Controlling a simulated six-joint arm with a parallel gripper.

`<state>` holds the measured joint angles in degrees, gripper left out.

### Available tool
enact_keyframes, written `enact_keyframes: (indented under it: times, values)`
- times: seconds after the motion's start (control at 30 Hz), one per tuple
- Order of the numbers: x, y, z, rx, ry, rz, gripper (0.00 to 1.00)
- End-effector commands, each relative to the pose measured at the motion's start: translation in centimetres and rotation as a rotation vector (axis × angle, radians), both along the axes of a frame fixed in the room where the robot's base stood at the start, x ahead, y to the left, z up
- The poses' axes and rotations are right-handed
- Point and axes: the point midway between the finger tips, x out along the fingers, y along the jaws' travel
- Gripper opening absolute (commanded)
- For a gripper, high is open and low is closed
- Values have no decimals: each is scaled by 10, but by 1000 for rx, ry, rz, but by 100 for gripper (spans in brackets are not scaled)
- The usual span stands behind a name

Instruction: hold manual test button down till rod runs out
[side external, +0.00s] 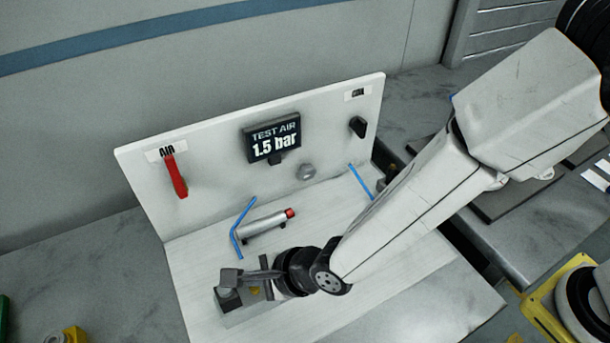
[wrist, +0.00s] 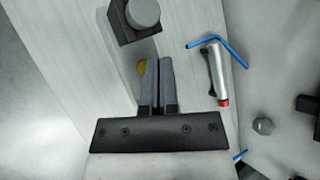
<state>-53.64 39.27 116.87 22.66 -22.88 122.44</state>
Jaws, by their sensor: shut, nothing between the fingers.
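The likely test button is a round grey cap on a small dark block (side external: 228,297) at the board's front left; in the wrist view the cap (wrist: 143,12) is at the top edge. My gripper (side external: 250,275) has its fingers together and empty, pointing at the block. In the wrist view the fingertips (wrist: 157,60) stop short of the cap in the picture; in the side view they meet its outline, so I cannot tell if they touch. A silver cylinder (side external: 264,222) with a red end (side external: 290,213) lies behind; I make out no extended rod.
A white upright panel carries a red AIR lever (side external: 176,178), a display (side external: 272,138) reading "TEST AIR 1.5 bar" and a black knob (side external: 358,127). A blue tube (side external: 237,236) runs by the cylinder. A small yellow piece (wrist: 142,67) sits beside my fingers.

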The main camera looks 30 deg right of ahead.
Motion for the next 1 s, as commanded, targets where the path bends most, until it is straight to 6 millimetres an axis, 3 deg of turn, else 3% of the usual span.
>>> enact_keyframes:
  times: [0.33,1.0]
  values:
    - [0,0,5,1,-3,1,0]
    - [0,0,48,1,-1,0,0]
